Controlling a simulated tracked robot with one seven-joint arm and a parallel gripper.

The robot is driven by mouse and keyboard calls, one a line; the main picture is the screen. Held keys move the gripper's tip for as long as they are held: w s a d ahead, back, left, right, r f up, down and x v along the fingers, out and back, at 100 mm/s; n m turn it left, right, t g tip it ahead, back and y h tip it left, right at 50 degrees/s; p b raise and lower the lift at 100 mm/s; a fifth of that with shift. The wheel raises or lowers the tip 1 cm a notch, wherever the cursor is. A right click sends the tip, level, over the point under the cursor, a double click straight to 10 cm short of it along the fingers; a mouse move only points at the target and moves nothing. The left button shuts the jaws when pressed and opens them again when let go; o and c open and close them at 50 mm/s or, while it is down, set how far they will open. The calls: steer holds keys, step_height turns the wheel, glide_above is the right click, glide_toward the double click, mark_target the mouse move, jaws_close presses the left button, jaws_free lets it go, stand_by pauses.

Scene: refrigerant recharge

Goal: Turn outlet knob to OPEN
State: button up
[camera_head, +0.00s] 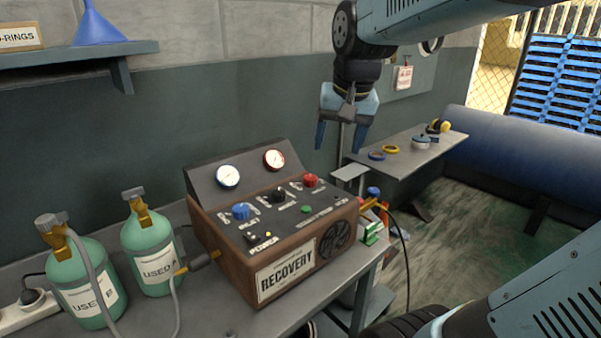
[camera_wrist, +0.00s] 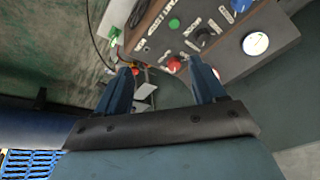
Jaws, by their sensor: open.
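The recovery machine (camera_head: 285,277) stands on the bench with a blue knob (camera_head: 241,211), a black knob (camera_head: 278,195) and a red knob (camera_head: 310,180) on its sloped top. The small labels beside the knobs are too blurred to tell which is the outlet. My gripper (camera_head: 341,146) is open and empty, pointing down, above and to the right of the machine. In the wrist view, the red knob (camera_wrist: 174,64) appears between my fingertips, close to the right one, with the gripper (camera_wrist: 161,68) apart from it. The black knob (camera_wrist: 203,33) is farther up.
Two gauges (camera_head: 228,176) (camera_head: 273,159) are on the machine's raised back panel. A green button (camera_head: 306,209) is on its top. Green cylinders (camera_head: 150,250) (camera_head: 82,285) with hoses stand at left. A side table (camera_head: 405,153) is behind at right. Air around my gripper is clear.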

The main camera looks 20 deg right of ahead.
steer(key=w+d+f+m+g, duration=0.15)
steer(key=w+m, duration=0.25)
steer(key=w, duration=0.8)
steer(key=m+g, duration=0.2)
steer(key=m, duration=0.1)
glide_above(310, 176)
step_height(310, 176, down, 4)
step_height(310, 176, down, 14)
steer(key=shift+s+d+r, duration=0.1)
steer(key=shift+s+r, duration=0.05)
steer(key=c, duration=1.1)
